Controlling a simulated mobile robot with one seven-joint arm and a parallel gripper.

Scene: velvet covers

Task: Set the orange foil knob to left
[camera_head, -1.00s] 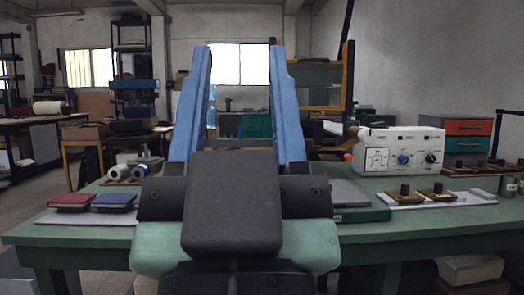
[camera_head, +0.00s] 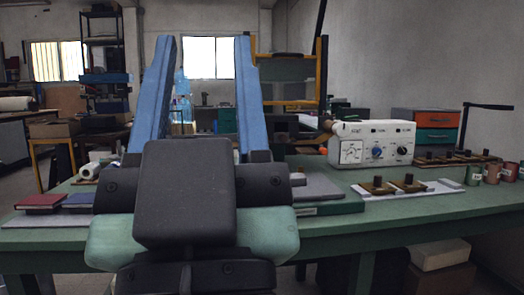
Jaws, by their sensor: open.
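A white control box (camera_head: 371,144) stands at the back right of the green table. Its front has a white dial with a pointer (camera_head: 351,151), a blue knob (camera_head: 377,152) and a black knob (camera_head: 402,150). The labels are too small to read. A small orange part (camera_head: 323,150) shows at the box's left side; I cannot tell whether it is the orange foil knob, nor any knob's exact setting. My gripper (camera_head: 204,42) is open, its two long blue fingers apart and pointing forward, left of the box. I see nothing held between them.
The green table (camera_head: 420,222) spans the view. A red book (camera_head: 40,201) lies at left. Dark blocks (camera_head: 408,183) sit on a pale sheet before the box. Cans (camera_head: 491,173) and an orange-and-teal drawer unit (camera_head: 436,128) are at right. The table's right front is clear.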

